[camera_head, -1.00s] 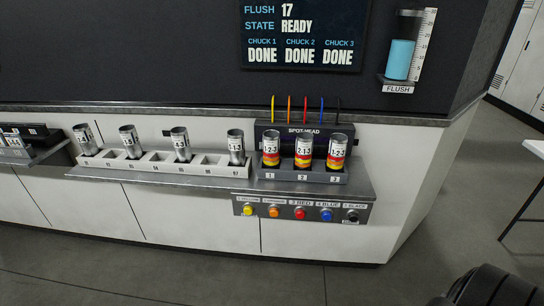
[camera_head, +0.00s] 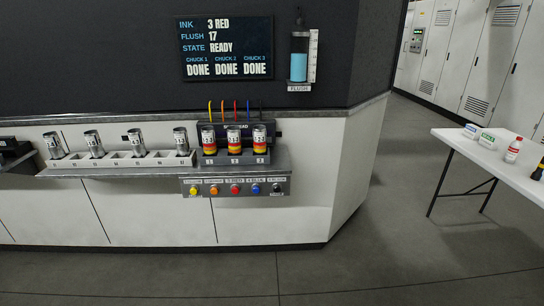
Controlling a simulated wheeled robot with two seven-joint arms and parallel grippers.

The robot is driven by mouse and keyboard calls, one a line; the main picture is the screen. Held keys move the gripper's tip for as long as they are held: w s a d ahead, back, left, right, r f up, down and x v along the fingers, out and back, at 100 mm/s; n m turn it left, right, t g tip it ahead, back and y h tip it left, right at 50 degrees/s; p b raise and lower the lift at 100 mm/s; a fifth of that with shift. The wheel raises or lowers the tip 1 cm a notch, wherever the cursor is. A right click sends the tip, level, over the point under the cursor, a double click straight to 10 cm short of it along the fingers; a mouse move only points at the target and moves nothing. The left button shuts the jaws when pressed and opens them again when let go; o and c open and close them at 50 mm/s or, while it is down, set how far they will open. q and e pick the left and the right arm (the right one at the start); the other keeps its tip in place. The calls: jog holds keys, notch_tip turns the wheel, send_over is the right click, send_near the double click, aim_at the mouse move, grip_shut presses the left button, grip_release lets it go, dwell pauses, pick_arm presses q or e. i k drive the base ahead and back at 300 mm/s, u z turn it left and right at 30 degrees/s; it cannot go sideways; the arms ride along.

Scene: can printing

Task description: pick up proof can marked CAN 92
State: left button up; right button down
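Several plain silver cans stand tilted or upright in a white slotted rack on the left ledge: a first can (camera_head: 54,146), a second (camera_head: 94,144), a third (camera_head: 136,143) and a fourth (camera_head: 181,141) nearest the spot head. Some rack slots (camera_head: 152,160) are empty. The small slot marks are too blurred to tell which is 92. Three cans with red and yellow bands stand in the spot head's chucks 1 (camera_head: 208,140), 2 (camera_head: 233,140) and 3 (camera_head: 259,139). Neither of my grippers is in view.
The screen (camera_head: 226,48) reads INK 3 RED, FLUSH 17, STATE READY, all chucks DONE. Colored buttons (camera_head: 235,189) line the ledge front. A flush cylinder (camera_head: 299,62) hangs on the wall. A white table (camera_head: 500,165) with small boxes and a bottle stands right. The floor between is clear.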

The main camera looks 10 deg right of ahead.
aim_at(209, 134)
jog(key=u, duration=0.25)
jog(key=k, duration=0.15)
jog(key=z, duration=1.5)
jog(key=i, duration=0.85)
jog(key=z, duration=0.45)
jog(key=i, duration=0.9)
jog(key=u, duration=0.4)
